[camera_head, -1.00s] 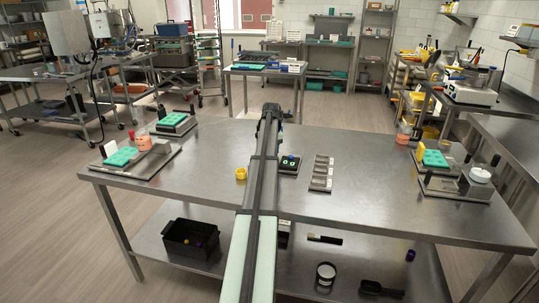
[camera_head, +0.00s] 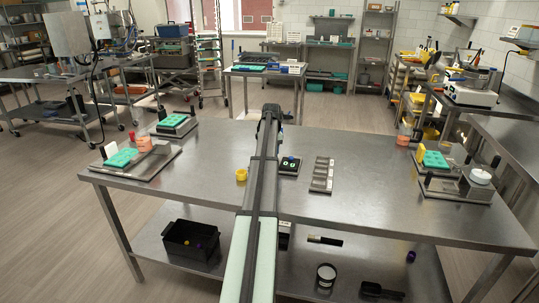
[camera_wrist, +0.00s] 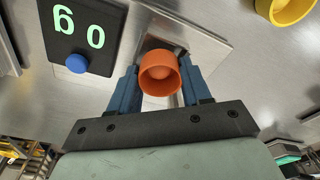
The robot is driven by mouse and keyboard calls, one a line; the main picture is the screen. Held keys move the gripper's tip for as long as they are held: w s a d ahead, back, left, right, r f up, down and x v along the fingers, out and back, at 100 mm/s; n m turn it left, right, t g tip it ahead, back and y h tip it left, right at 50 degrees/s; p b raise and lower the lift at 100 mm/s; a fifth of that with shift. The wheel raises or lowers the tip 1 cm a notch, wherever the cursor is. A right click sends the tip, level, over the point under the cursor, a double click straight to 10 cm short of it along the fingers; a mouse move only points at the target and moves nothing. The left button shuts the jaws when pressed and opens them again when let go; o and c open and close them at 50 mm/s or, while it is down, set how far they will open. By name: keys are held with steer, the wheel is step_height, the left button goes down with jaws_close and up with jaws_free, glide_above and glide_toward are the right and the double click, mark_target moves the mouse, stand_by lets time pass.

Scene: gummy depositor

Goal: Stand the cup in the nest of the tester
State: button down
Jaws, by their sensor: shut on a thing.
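My gripper (camera_wrist: 160,68) is shut on an orange cup (camera_wrist: 160,84), with one blue finger on each side of it. In the wrist view the cup's round mouth faces the camera. The tester (camera_wrist: 72,42) has a black panel with green digits and a blue button, to the left of the cup. A pale metal plate (camera_wrist: 208,40) lies behind the cup; the cup covers much of it, so I cannot tell whether they touch or where the nest is. In the head view the tester's dark panel (camera_head: 290,165) shows just right of my arm, which hides the gripper and cup.
A yellow ring-like piece (camera_head: 241,174) is on the steel table (camera_head: 370,200), left of my arm; a yellow piece also shows in the wrist view (camera_wrist: 288,8). A grey compartment tray (camera_head: 322,175) is right of the tester. Stations with green blocks stand at both table ends.

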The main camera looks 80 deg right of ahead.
steer(key=shift+f, duration=0.3)
stand_by(0.5)
steer(key=shift+r, duration=0.25)
steer(key=shift+f, duration=0.45)
steer(key=c, duration=0.5)
jaws_free()
steer(key=shift+o, duration=0.4)
steer(key=shift+r, duration=0.1)
step_height(320, 180, up, 14)
steer(key=s+a, duration=0.1)
steer(key=shift+a, duration=0.25)
steer(key=shift+w, duration=0.1)
stand_by(0.7)
